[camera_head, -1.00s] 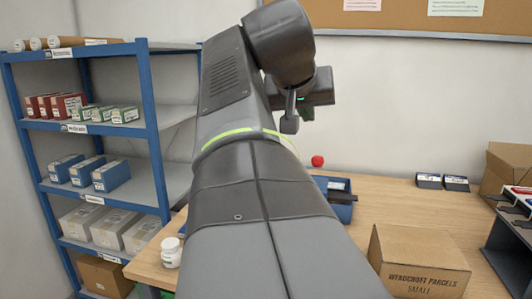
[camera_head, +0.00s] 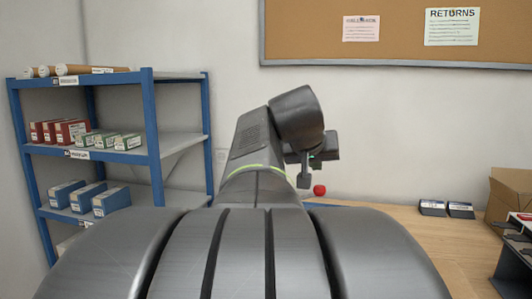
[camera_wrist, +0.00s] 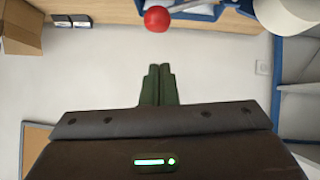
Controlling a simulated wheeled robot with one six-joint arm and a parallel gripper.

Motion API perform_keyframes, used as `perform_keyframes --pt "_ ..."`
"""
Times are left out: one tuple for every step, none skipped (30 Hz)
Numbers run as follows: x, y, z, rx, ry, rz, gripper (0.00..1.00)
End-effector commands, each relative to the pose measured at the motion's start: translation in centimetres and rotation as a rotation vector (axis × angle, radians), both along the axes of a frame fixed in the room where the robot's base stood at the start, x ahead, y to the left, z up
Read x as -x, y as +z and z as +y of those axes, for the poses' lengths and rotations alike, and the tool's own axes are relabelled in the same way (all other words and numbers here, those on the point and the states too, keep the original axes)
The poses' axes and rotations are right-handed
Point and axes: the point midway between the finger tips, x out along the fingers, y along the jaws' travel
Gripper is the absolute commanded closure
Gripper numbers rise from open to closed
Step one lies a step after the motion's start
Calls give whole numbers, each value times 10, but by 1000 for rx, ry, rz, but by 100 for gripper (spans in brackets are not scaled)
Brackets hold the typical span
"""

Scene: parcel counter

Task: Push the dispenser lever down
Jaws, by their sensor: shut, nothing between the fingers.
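The dispenser lever ends in a red ball knob (camera_head: 319,190), which shows just right of my gripper (camera_head: 304,181) in the head view. In the wrist view the red knob (camera_wrist: 157,18) is at the top centre, with a thin metal rod running from it to the upper right. Part of the blue dispenser (camera_wrist: 203,12) shows behind the rod. My gripper's dark green fingers (camera_wrist: 157,72) are closed together and empty, pointing toward the knob with a visible gap. My arm hides most of the dispenser in the head view.
Two small dark boxes (camera_head: 446,209) and a cardboard box (camera_head: 511,195) stand on the wooden counter (camera_head: 415,226) to the right. A blue shelf rack (camera_head: 156,150) stands at the left. A white rounded thing (camera_wrist: 287,14) is at the wrist view's top right.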

Motion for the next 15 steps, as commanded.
perform_keyframes --pt "2 -11 -2 0 -1 3 100" --pt "1 -15 -2 -1 -2 2 100" --pt "1 -20 -3 -1 -2 2 100" --pt "1 -23 -4 0 -2 1 100" --pt "1 -26 -5 0 -2 1 100" --pt "1 -28 -5 0 -2 1 100" --pt "1 -30 -5 0 -1 0 100" --pt "0 -32 -6 0 -1 0 100" --pt "0 -33 -6 0 0 -1 100" --pt "0 -34 -6 0 0 -1 100" --pt "0 -34 -6 0 0 -1 100" --pt "0 -34 -6 0 0 -1 100" --pt "0 -34 -6 0 0 -1 100" --pt "0 -34 -6 0 0 -1 100" --pt "0 -34 -6 0 0 -1 100"
